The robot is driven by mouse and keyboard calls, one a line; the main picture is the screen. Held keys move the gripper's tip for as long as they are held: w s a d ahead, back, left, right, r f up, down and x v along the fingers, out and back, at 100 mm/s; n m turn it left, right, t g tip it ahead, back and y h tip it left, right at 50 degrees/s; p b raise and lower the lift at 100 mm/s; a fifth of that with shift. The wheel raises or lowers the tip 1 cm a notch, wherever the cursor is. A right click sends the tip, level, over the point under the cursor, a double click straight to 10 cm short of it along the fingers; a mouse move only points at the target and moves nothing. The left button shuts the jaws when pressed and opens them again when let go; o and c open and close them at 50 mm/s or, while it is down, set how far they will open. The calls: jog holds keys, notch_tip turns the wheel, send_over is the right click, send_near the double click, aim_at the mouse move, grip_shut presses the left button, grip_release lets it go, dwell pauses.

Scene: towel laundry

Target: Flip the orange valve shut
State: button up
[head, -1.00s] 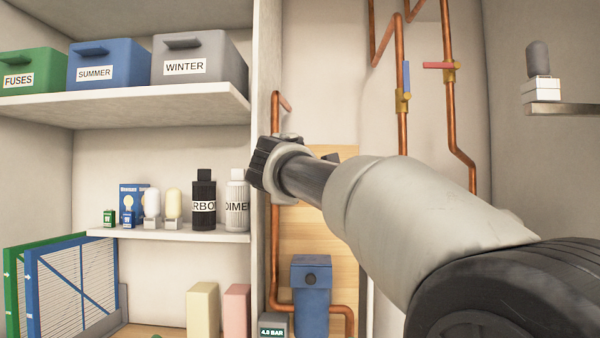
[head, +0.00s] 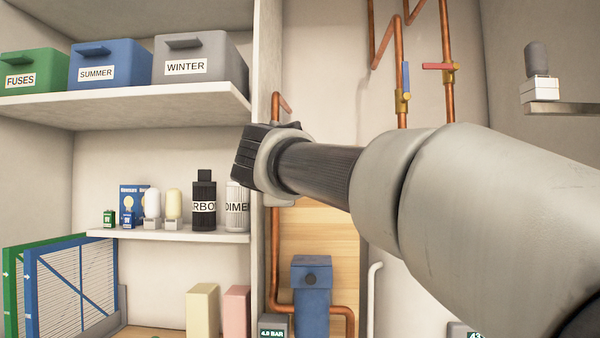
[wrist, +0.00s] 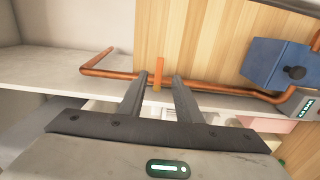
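The orange valve handle (wrist: 158,74) shows in the wrist view as a short flat upright bar on the copper pipe (wrist: 215,87). My gripper (wrist: 157,78) is open, with one dark finger to each side of the handle. Gaps show between the handle and both fingers. I cannot tell how deep the handle sits between the fingertips. In the head view my arm hides the orange valve and the fingers.
A blue filter housing (head: 311,290) stands right of the pipe before a wooden panel (head: 330,235). A shelf (head: 180,234) with bottles and bulbs is to the left. Pipes with a blue-handled valve (head: 406,75) and a red-handled valve (head: 440,66) run up the back wall.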

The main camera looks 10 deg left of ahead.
jog(key=s, duration=1)
jog(key=shift+s+d, duration=0.2)
jog(key=shift+d, duration=0.1)
